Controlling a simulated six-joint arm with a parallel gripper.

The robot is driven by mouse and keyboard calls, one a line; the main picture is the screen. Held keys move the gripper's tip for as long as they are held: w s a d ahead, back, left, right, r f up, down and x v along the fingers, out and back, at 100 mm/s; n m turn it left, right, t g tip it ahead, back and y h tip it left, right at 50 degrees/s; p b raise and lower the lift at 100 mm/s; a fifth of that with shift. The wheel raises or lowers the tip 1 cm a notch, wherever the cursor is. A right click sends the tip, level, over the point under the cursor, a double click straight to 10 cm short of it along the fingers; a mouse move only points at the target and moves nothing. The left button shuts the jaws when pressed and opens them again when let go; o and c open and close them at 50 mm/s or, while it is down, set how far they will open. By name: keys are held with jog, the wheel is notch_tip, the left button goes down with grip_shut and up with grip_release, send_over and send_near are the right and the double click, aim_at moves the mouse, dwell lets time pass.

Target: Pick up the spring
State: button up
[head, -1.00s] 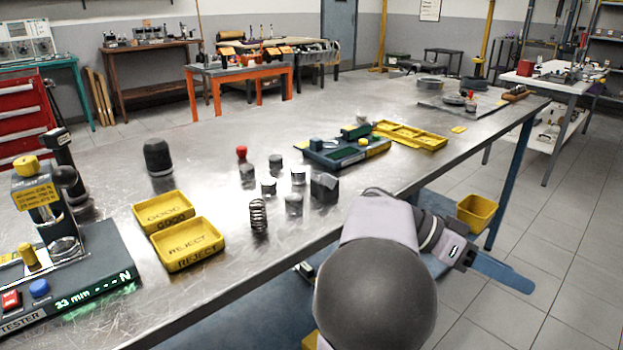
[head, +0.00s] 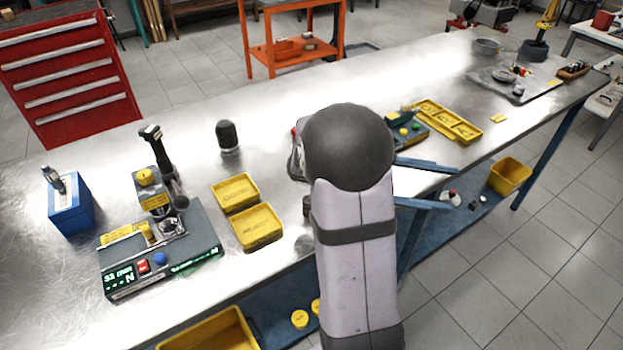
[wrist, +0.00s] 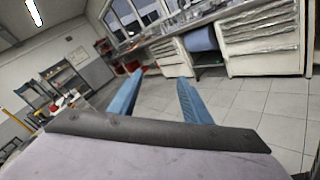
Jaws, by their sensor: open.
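My gripper (head: 456,188) is open and empty. Its two blue fingers point to the right, over the front edge of the bench in the head view. In the wrist view the open fingers (wrist: 161,76) point out at the room, with floor and far cabinets beyond and no spring between them. A small dark thing (head: 307,205), probably the spring, shows just right of the yellow trays in the head view, partly covered by my arm. The gripper is well to its right.
Two yellow trays (head: 255,246) stand left of my arm. A green fixture (head: 408,130) and a yellow sectioned tray (head: 450,124) lie behind the gripper. My arm hides the mid-bench parts.

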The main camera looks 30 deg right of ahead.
jog(key=w+a+r+n+t+h+p, duration=0.2)
jog(key=w+a+r+n+h+p, duration=0.3)
jog(key=n, duration=0.3)
jog(key=w+a+f+n+t+h+p, duration=0.2)
jog(key=w+a+f+n+t+p, duration=0.1)
jog(key=w+a+n+t+p, duration=0.3)
jog(key=a+f+n+t+y+p, duration=0.2)
jog(key=a+f+n+t+p, duration=0.1)
jog(key=t, duration=0.3)
jog(key=a+f+n+t+y+p, duration=0.3)
jog(key=a+n+t+p, duration=0.1)
jog(key=n+t, duration=0.1)
jog(key=a+f+n+t+y+p, duration=0.3)
jog(key=a+f+n+t+p, duration=0.1)
jog(key=t, duration=0.3)
jog(key=shift+s, duration=0.35)
jog(key=shift+a+f+n+y, duration=0.3)
jog(key=shift+f+y, duration=0.1)
jog(key=shift+y, duration=0.1)
jog(key=shift+w+d, duration=0.2)
jog(key=shift+x, duration=2.25)
